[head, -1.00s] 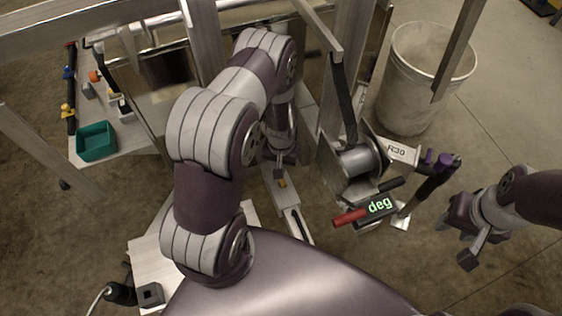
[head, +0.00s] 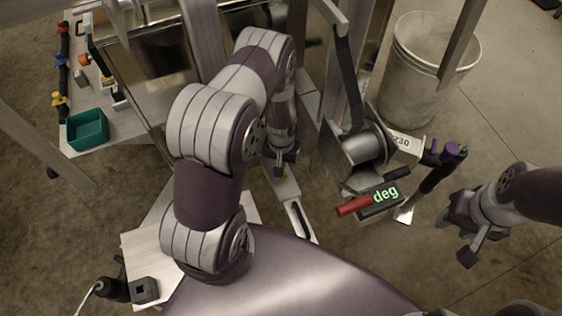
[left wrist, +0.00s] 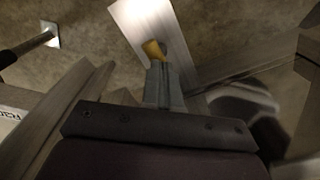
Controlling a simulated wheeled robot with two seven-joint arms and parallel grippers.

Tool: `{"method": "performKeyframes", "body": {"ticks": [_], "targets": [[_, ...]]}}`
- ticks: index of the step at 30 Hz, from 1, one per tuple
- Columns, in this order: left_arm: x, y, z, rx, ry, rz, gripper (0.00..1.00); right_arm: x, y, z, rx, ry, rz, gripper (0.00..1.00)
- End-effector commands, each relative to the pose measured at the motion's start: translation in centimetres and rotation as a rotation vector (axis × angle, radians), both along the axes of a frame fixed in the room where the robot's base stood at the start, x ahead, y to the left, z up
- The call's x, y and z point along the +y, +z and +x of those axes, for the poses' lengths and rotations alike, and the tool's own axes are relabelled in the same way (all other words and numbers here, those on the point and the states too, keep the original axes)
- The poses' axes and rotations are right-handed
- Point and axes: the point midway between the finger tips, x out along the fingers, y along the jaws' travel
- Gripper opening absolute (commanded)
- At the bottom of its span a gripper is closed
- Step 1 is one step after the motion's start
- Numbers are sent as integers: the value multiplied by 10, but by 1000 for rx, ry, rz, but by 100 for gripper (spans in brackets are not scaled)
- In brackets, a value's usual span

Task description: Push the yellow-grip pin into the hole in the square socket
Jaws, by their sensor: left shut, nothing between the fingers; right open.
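My left gripper (head: 286,162) is shut and empty, low over a pale metal rail at the middle of the head view. In the left wrist view its shut fingers (left wrist: 162,70) point at a small yellow grip (left wrist: 152,50), right at their tips on the pale rail. I cannot tell whether they touch it. The pin's shaft and any hole under it are hidden. A dark square block with a square hole (head: 145,290) sits on a white plate at the lower left; I cannot tell if it is the task's socket. My right gripper (head: 462,238) is open and empty at the right.
A whitish bin (head: 425,75) stands behind. A teal tray (head: 87,130) is at the left. Metal posts and beams crowd the middle.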

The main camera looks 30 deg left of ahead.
Motion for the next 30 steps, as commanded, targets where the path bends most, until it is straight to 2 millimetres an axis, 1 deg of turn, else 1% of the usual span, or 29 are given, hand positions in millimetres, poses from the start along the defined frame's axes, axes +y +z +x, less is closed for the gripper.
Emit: {"method": "performKeyframes", "body": {"ticks": [2, 5, 12, 17, 20, 24, 27, 30], "targets": [[0, -4, -1, 3, 0, -1, 0, 0, -2, 0, 0, 0, 0, 43], [0, 0, -2, 3, 0, -1, 0, 0, 1, 0, 0, 0, 0, 43], [0, 28, -2, 3, 0, -1, 0, 0, 29, 0, 0, 0, 0, 43], [0, 33, -1, 2, 0, 0, 0, 0, 30, 0, 0, 0, 0, 43], [0, 52, 0, 0, 0, 0, 0, 0, 34, 0, 0, 0, 0, 43], [0, 92, 0, -2, 0, 0, 0, 0, 41, 0, 0, 0, 0, 43], [0, 117, 0, 0, 0, 0, 0, 0, 45, 0, 0, 0, 0, 43], [0, 136, -1, 1, 0, 0, 0, 0, 47, 0, 0, 0, 0, 43]]}}
